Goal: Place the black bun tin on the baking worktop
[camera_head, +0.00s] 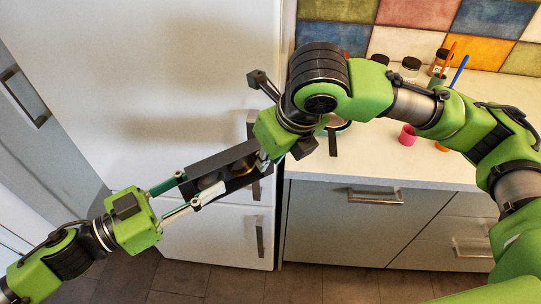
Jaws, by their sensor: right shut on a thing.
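The black bun tin (213,162) is held in the air in front of the white fridge, tilted in the picture. A brownish round thing and a golden one show in its hollows. My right gripper (262,161) is shut on the tin's right end; its fingers are partly hidden. My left gripper (181,194) is open, with its fingers apart at the tin's left end. I cannot tell whether they touch it. The baking worktop (400,168) is the pale counter to the right, partly covered by my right arm.
On the worktop are a pink cup (408,135), jars (409,69) and a pot with an orange and a blue stick (438,82). The white fridge (150,90) stands left of the counter. Grey drawers (330,235) are below. The worktop's front strip looks clear.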

